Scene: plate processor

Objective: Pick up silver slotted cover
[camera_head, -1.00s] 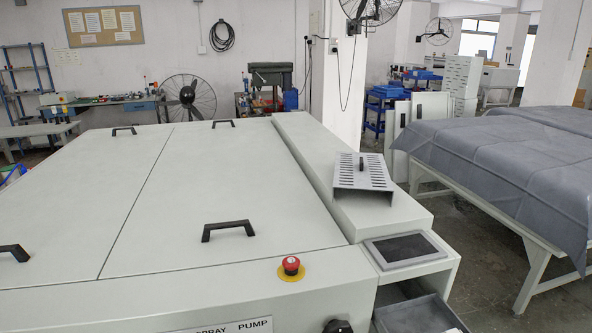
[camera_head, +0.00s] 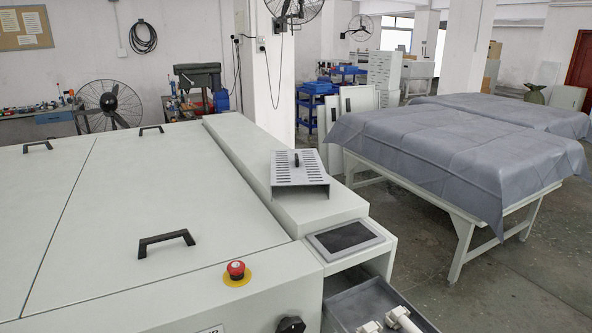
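The silver slotted cover (camera_head: 300,180) rests on top of the long raised ledge (camera_head: 265,175) along the right side of the plate processor. It is a bent metal plate with rows of slots and a small black knob standing on it. Its front edge is folded and faces me. Nothing touches it from above. Neither of my grippers can be made out in the head view.
The machine's large lid panels have black handles (camera_head: 166,241). A red emergency button (camera_head: 236,268) is near the front edge. A dark panel (camera_head: 345,237) and a grey tray (camera_head: 372,301) with white parts (camera_head: 398,317) lie below the ledge. A cloth-covered table (camera_head: 450,150) stands right.

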